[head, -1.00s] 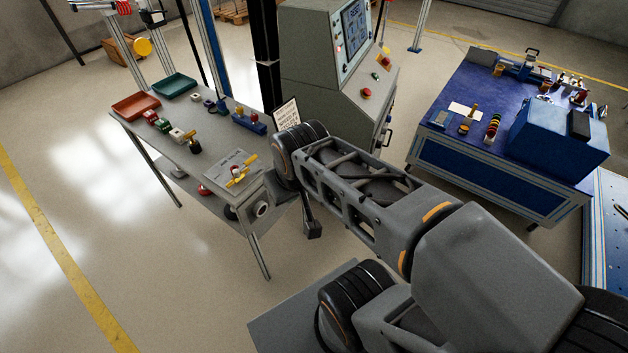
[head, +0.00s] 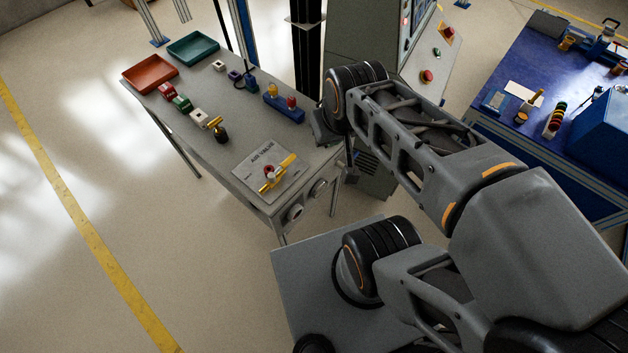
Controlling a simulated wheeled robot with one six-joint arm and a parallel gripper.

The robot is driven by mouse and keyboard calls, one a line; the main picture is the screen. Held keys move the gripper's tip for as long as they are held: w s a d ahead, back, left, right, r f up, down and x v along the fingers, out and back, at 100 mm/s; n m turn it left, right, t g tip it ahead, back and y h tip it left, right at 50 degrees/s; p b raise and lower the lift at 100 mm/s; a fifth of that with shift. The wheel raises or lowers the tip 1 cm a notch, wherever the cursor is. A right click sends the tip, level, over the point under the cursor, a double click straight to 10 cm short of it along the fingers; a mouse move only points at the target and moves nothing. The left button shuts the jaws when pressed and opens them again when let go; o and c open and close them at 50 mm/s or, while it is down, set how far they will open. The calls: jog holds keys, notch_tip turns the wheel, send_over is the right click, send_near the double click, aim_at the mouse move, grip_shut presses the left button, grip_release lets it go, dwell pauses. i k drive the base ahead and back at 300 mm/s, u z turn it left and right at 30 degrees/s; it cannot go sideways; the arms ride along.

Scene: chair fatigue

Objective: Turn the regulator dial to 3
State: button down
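Two round fittings sit on the front side of the grey table (head: 205,150), below the air valve plate. The nearer, darker one (head: 293,213) looks like the regulator dial, and the other (head: 318,188) looks like a gauge. Their markings are too small to read. The air valve (head: 268,175) has a yellow handle and a red and white centre. My gripper (head: 350,172) is mostly hidden behind my wrist, to the right of the table's front corner. Only a dark part of it shows, apart from the fittings, and its fingers cannot be made out.
On the table are an orange tray (head: 150,73), a green tray (head: 193,48), several small coloured parts and a blue block (head: 284,106). A grey console (head: 360,45) stands behind my arm. A blue workbench (head: 540,75) is at right. Floor left of the table is clear.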

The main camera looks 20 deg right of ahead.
aim_at(296, 211)
jog(key=z, duration=1.05)
jog(key=k, duration=0.9)
jog(key=u, duration=1.25)
